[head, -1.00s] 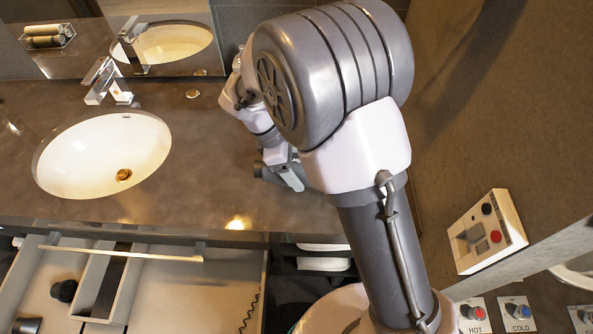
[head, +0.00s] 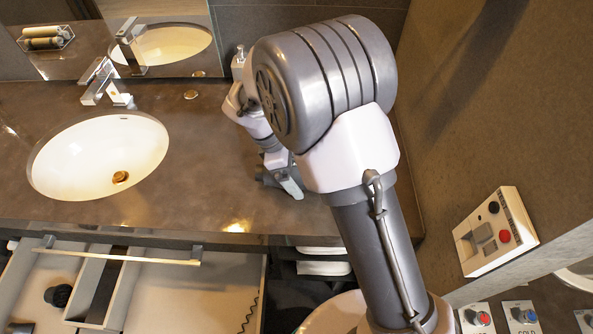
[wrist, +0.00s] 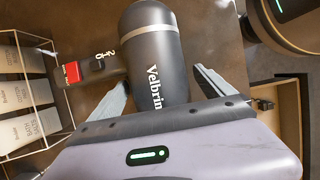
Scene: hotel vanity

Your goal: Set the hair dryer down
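The dark grey hair dryer (wrist: 153,55) with "Velbrin" lettering and a pale ring lies between the two fingers of my gripper (wrist: 160,76) in the wrist view. In the head view my gripper (head: 284,184) is low over the counter (head: 190,205), right of the sink. My arm hides most of the dryer there.
A round dark object (wrist: 290,15) and a wooden tray-like edge (wrist: 298,110) are at right. The sink (head: 98,158) lies left, with an open drawer (head: 190,285) below the counter front.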

